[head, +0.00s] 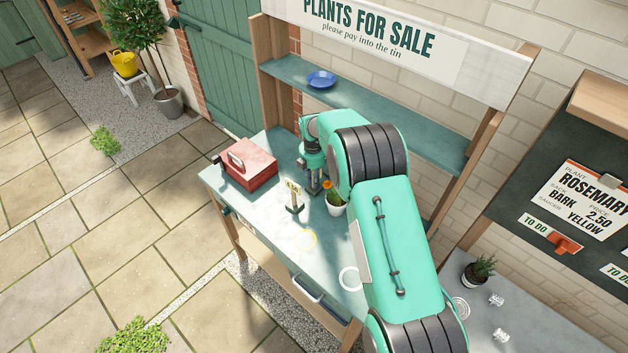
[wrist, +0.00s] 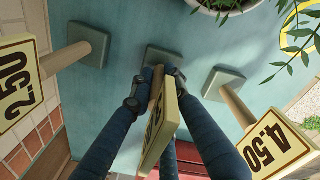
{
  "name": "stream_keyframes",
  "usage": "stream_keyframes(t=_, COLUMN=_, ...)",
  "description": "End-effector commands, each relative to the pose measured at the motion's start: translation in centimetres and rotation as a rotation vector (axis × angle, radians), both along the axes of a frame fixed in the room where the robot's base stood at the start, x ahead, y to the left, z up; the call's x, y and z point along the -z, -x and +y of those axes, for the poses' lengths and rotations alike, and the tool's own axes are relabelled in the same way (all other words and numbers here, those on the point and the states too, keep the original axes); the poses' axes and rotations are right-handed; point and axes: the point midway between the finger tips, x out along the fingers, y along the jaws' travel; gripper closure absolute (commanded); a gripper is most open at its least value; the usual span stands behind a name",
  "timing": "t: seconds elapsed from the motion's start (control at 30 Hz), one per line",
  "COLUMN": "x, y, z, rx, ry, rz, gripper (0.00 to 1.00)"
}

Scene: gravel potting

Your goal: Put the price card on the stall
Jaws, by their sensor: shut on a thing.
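My gripper (wrist: 157,85) is shut on the wooden stem of the middle price card (wrist: 158,135), above its square green base (wrist: 165,56). The number on this card is turned away and not readable. I cannot tell whether its base touches the stall top. In the wrist view a 2.50 card (wrist: 17,85) stands to the left and a 4.50 card (wrist: 268,143) to the right, both clear of my fingers. In the head view my gripper (head: 313,187) is over the stall top (head: 330,285), behind a standing price card (head: 293,190); the held card is mostly hidden.
A red tin (head: 250,165) is left of my gripper. A potted plant (head: 336,207) stands close to its right. Yellow (head: 305,240) and white (head: 350,279) rings mark the stall top. A blue saucer (head: 322,80) is on the shelf. The order board (head: 582,200) reads Rosemary, bark, 2.50, yellow.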

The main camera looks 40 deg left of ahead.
Motion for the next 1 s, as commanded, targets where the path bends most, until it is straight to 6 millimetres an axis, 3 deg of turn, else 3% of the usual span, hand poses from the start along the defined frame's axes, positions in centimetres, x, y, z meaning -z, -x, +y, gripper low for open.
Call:
stream_keyframes(t=0.03, x=0.2, y=0.0, z=0.0, rx=0.0, ry=-0.001, rz=0.0, gripper=1.0)
stream_keyframes(t=0.07, x=0.2, y=0.0, z=0.0, rx=0.0, ry=0.0, rz=0.0, gripper=0.79)
stream_keyframes(t=0.13, x=0.2, y=0.0, z=0.0, rx=0.0, ry=0.001, rz=0.0, gripper=0.66)
stream_keyframes(t=0.67, x=-0.6, y=0.0, z=0.0, rx=0.0, ry=0.0, rz=0.0, gripper=0.66)
stream_keyframes(t=1.0, x=-4.3, y=0.1, z=0.1, rx=0.0, ry=-0.002, rz=-0.001, gripper=0.66)
